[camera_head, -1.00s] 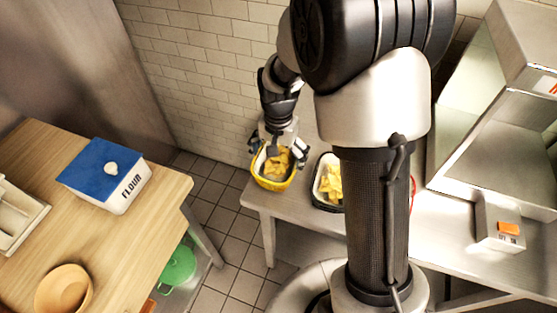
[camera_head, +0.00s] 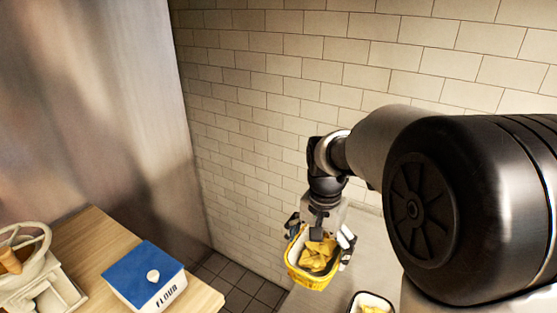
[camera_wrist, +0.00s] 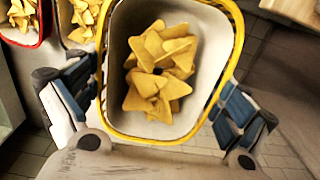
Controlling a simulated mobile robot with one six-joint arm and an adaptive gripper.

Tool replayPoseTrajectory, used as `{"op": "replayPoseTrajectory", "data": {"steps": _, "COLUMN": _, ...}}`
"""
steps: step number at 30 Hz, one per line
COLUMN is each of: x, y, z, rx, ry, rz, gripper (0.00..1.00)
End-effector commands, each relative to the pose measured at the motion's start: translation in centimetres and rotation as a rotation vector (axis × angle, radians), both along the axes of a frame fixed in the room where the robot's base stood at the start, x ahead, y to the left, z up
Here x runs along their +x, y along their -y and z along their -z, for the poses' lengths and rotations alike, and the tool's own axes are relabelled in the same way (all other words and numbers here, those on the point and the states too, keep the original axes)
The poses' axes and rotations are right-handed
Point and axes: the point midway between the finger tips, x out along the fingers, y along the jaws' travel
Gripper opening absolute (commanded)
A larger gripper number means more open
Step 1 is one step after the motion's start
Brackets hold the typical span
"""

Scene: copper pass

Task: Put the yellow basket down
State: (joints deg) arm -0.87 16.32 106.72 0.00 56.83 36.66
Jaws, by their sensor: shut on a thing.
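The yellow basket (camera_head: 312,276) has a pale liner and holds several yellow chips (camera_head: 318,256). My gripper (camera_head: 321,234) is shut on the basket, with its fingers at opposite sides of the rim. In the wrist view the yellow basket (camera_wrist: 232,75) fills the middle, with the blue-padded fingers on either side. The steel counter (camera_head: 372,243) shows beside the basket in the head view. I cannot tell whether the basket's underside touches anything.
A second basket (camera_head: 358,297) with chips stands on the counter at the bottom edge. In the wrist view a red-rimmed basket (camera_wrist: 42,32) of chips is at upper left. A wooden table (camera_head: 93,238) at left bears a flour box (camera_head: 150,278). A tiled wall (camera_head: 250,130) stands behind.

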Motion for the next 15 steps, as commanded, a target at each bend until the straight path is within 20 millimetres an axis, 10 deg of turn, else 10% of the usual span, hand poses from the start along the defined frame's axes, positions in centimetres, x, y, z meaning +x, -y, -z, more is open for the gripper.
{"op": "replayPoseTrajectory", "data": {"steps": 15, "x": -2.5, "y": 0.7, "z": 11.1, "rx": 0.000, "ry": -0.004, "rz": -0.597, "gripper": 0.68}}
